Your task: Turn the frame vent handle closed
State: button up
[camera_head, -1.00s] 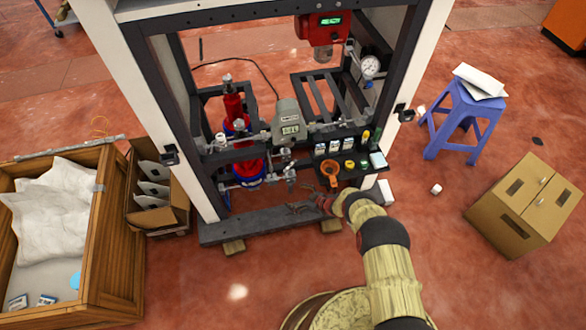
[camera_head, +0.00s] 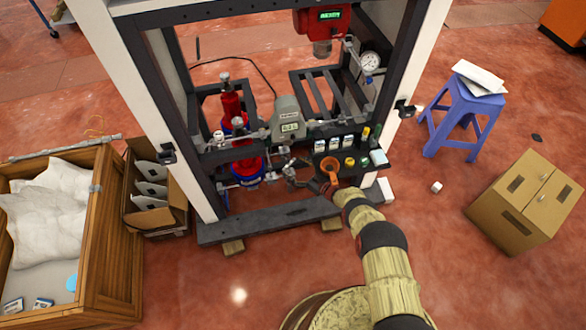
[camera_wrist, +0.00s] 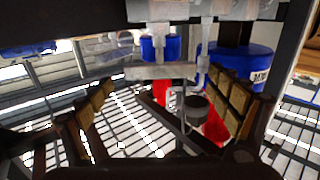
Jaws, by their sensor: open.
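My gripper (camera_head: 291,174) is open and empty in front of the lower pipework of the dark frame (camera_head: 268,220). In the wrist view its two padded fingers (camera_wrist: 163,104) stand wide apart. A dark round knob-like part (camera_wrist: 198,104) shows between them, nearer the right finger, with no clear contact. A grey horizontal pipe (camera_wrist: 160,72) with pale fittings runs above it, in front of blue and red cylinders. I cannot tell for sure which part is the vent handle, and its angle is not readable.
A small black shelf with an orange funnel (camera_head: 330,166) and several small bottles sits close beside my gripper. A red cylinder (camera_head: 233,104) and a grey meter (camera_head: 288,117) are in the frame. A wooden crate (camera_head: 118,240) and cardboard boxes stand on the floor.

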jog(key=shift+w+a, duration=0.2)
jog(key=shift+a, duration=0.1)
jog(key=shift+c, duration=0.4)
jog(key=c, duration=1.1)
jog(key=shift+s+t, duration=0.1)
jog(key=shift+t, duration=0.2)
jog(key=m+t+h, duration=0.1)
jog(key=m+h+p, duration=0.1)
jog(key=t+h, duration=0.1)
jog(key=shift+s+a+m+t+p, duration=0.25)
jog(key=shift+a+m+t+p, duration=0.05)
jog(key=shift+a+m+p, duration=0.1)
jog(key=m+t+h, duration=0.2)
jog(key=h, duration=0.1)
jog(key=m+t+h, duration=0.1)
jog(key=h, duration=0.1)
jog(key=shift+s+a+m+b, duration=0.15)
jog(key=shift+a+m+b, duration=0.1)
jog(key=shift+m+b, duration=0.15)
jog(key=shift+m+h, duration=0.3)
jog(key=shift+h, duration=0.6)
jog(key=o, duration=1.2)
